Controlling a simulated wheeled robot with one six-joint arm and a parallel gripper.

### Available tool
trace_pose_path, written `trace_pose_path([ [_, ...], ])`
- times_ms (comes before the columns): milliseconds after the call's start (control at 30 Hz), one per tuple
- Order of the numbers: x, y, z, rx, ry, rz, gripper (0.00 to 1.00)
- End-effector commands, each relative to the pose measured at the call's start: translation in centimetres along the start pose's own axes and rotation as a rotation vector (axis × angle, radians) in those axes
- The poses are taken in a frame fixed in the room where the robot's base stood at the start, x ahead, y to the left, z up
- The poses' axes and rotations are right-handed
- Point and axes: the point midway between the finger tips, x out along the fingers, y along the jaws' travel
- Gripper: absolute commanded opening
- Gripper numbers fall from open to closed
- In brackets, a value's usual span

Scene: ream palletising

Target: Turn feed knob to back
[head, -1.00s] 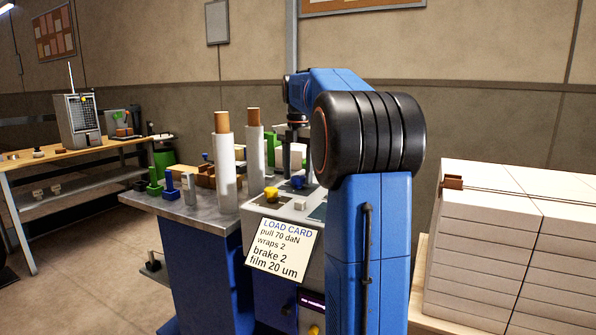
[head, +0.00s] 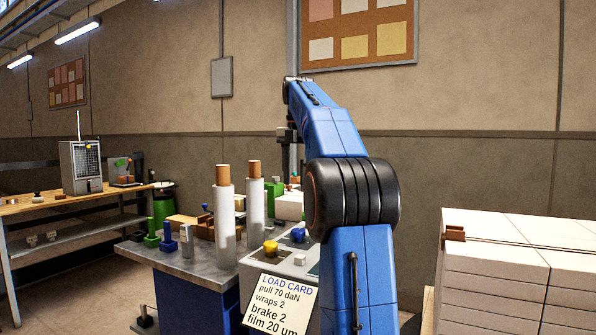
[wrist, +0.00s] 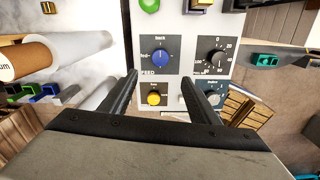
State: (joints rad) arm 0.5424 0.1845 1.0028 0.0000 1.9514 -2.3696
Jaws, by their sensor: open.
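The blue feed knob (wrist: 160,57) sits on a dark square plate marked "back" at the top and "FEED" at the lower left, in the upper middle of the wrist view. Its exact pointer direction is too small to tell. It also shows as a blue knob (head: 298,235) on the panel in the head view. My gripper (wrist: 161,82) is open, its two dark fingers apart on either side below the feed plate in the picture. Nothing is between the fingertips, and the knob appears beyond them. In the head view my arm hides part of the panel.
A yellow knob (wrist: 153,98) lies below the feed knob, and a black dial (wrist: 215,57) is to its right. A green button (wrist: 149,5) is above. White film rolls (head: 225,220) stand left of the panel. Stacked reams (head: 490,275) are at right.

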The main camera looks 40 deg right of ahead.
Motion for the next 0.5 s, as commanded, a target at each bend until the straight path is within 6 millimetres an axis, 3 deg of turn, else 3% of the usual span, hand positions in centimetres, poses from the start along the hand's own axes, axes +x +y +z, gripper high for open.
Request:
trace_pose_path([
  [200, -1.6, 0.0, 0.0, 0.000, 0.000, 0.000, 0.56],
  [500, -1.9, 0.0, 0.0, 0.000, 0.001, -0.001, 0.56],
])
